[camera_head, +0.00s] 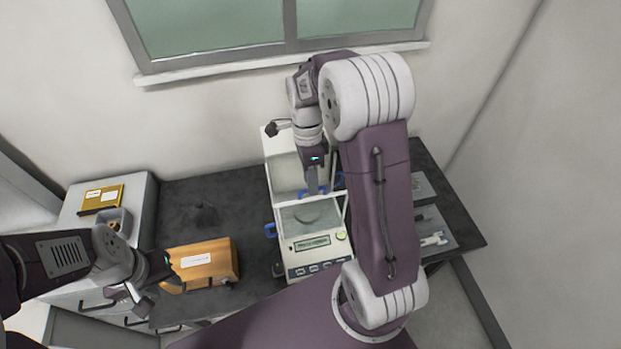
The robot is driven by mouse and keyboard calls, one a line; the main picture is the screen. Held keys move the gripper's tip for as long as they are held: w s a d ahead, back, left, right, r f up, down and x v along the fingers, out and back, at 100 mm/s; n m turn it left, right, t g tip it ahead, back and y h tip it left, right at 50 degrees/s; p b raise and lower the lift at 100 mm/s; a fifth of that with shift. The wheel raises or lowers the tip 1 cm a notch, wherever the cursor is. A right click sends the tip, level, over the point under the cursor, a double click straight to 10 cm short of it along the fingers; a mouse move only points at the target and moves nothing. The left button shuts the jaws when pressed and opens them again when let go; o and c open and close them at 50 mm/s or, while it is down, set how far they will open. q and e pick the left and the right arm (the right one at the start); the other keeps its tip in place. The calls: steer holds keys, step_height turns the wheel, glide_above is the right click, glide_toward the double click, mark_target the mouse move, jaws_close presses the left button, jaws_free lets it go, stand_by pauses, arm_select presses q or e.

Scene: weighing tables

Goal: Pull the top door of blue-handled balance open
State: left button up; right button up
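The balance (318,262) stands on the dark table, with a display and buttons on its front and a glass chamber behind them. A round pan (307,214) shows inside the chamber. A blue handle (270,230) is on its left side, and another blue handle (303,194) is at the top. My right gripper (312,188) points down at the top handle; whether its fingers touch or grip it is unclear. Part of the balance's right side is hidden by my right arm. My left gripper (132,298) is open and empty, left of the balance.
An orange-brown box (203,263) with a label lies left of the balance. A yellow folder (101,197) and a small grey container (108,222) are on the white cabinet at left. A grey tray (432,228) is at right. A wall with a window is behind.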

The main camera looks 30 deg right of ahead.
steer(key=shift+s+f, duration=0.1)
steer(key=shift+f, duration=0.35)
jaws_close()
stand_by(1.1)
